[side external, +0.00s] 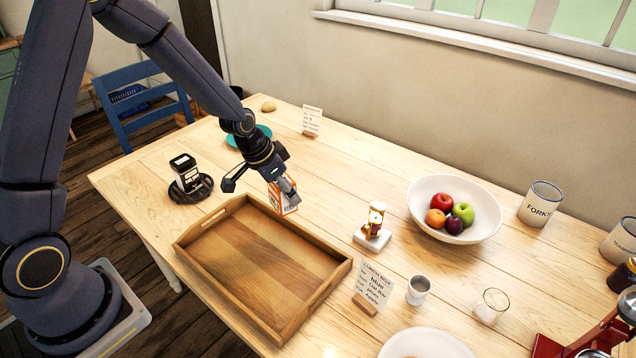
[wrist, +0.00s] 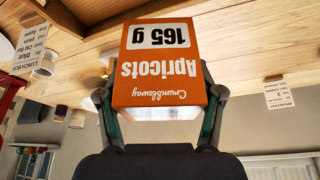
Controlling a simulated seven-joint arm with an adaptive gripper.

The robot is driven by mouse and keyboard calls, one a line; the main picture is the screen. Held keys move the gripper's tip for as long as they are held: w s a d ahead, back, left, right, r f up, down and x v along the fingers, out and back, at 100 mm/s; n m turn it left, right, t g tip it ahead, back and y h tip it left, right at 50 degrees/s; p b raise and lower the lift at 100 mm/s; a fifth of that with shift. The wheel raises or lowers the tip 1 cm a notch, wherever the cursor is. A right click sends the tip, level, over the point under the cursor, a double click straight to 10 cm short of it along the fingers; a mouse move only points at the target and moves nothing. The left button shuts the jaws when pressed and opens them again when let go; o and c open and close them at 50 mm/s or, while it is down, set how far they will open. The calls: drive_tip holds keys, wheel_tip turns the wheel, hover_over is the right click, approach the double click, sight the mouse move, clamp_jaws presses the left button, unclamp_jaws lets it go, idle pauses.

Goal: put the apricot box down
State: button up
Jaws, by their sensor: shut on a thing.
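The apricot box (wrist: 165,62) is orange and white, and its label reads "Crumbleway Apricots 165 g" upside down in the wrist view. My gripper (wrist: 163,108) is shut on it, with one finger on each side. In the side view my gripper (side external: 283,190) holds the box (side external: 284,203) just beyond the far edge of the wooden tray (side external: 262,262). I cannot tell whether the bottom of the box touches the table. The tray is empty.
A dark jar on a black stand (side external: 190,184) is left of the tray. A fruit bowl (side external: 485,230) stands further right. Bare table lies behind the box.

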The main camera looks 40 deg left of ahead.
sight(297, 209)
drive_tip(key=d, duration=0.3)
drive_tip(key=shift+w+m, duration=0.15)
drive_tip(key=shift+m, duration=0.25)
drive_tip(key=w+f, duration=0.3)
drive_tip(key=w, duration=0.1)
drive_tip(key=w+f, duration=0.3)
drive_tip(key=w, duration=0.1)
drive_tip(key=w+d+f, duration=0.1)
drive_tip(key=w+f, duration=0.2)
drive_tip(key=w, duration=0.2)
drive_tip(key=shift+d+f, duration=0.1)
drive_tip(key=shift+f, duration=0.05)
drive_tip(key=shift+w+f, duration=0.15)
drive_tip(key=shift+f, duration=0.75)
drive_tip(key=shift+w+f, duration=0.1)
drive_tip(key=shift+f, duration=0.8)
drive_tip(key=shift+f, duration=0.15)
drive_tip(key=o, duration=1.3)
drive_tip(key=shift+c, duration=0.2)
